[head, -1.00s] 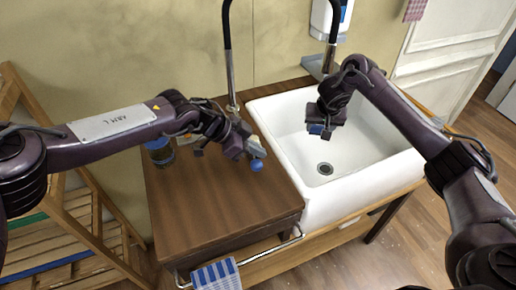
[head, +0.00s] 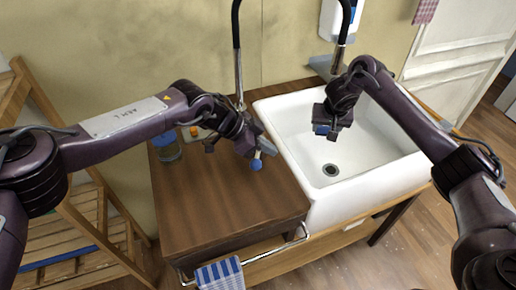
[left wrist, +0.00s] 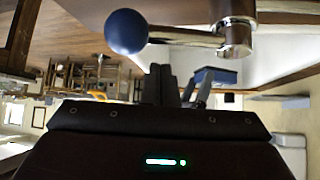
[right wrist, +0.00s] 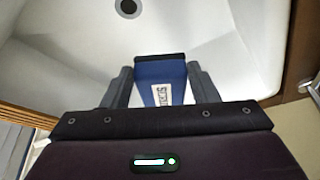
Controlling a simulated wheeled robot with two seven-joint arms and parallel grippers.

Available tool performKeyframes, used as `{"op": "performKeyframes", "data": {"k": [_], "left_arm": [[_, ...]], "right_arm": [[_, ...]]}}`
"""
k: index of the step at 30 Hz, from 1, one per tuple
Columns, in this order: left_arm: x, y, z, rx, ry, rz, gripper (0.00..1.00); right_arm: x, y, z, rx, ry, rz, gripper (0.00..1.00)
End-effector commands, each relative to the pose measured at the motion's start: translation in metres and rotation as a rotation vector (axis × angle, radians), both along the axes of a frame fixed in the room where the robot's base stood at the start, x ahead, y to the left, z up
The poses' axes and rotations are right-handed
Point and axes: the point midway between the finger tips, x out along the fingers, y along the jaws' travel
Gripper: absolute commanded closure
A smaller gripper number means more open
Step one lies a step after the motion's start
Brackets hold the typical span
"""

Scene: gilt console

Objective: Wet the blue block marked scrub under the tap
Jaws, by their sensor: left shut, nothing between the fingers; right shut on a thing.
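The blue block (right wrist: 160,78) with a white label, its lettering partly readable, is between the fingers of my right gripper (right wrist: 158,88). In the head view the block (head: 322,129) is held above the basin of the white sink (head: 310,203), below the tap's metal nozzle (head: 338,60). No water shows. My left gripper (head: 252,148) is shut and empty beside the tap lever with its blue ball knob (head: 257,165). In the left wrist view the ball (left wrist: 127,31) and its metal rod lie just beyond the shut fingertips; I cannot tell whether they touch.
A wooden counter (head: 215,205) lies left of the sink, with a jar (head: 167,148) at its back left. A striped towel (head: 220,274) hangs in front. A wooden rack (head: 85,235) stands at left. A dispenser (head: 331,20) is on the wall behind.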

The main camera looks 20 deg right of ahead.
Motion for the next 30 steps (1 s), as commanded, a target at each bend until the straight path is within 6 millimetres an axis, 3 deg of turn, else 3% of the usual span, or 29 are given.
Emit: {"op": "performKeyframes", "data": {"k": [1, 3, 12, 18, 30], "left_arm": [[-0.006, -0.013, 0.004, -0.003, 0.001, -0.004, 1.00], [0.005, 0.007, 0.018, -0.001, -0.003, 0.006, 1.00], [0.019, 0.047, 0.060, -0.001, -0.001, 0.001, 1.00], [0.023, 0.058, 0.072, 0.000, -0.001, -0.001, 1.00], [0.023, 0.059, 0.076, -0.001, 0.000, 0.000, 1.00]], "right_arm": [[0.000, 0.000, 0.000, 0.000, 0.000, 0.000, 0.71], [0.000, 0.000, 0.000, 0.000, 0.000, 0.000, 0.71], [0.000, 0.000, 0.000, 0.000, 0.000, 0.000, 0.71], [0.000, 0.000, 0.000, 0.000, 0.000, 0.000, 0.71], [-0.001, 0.001, 0.001, 0.000, 0.000, 0.001, 0.71]]}}
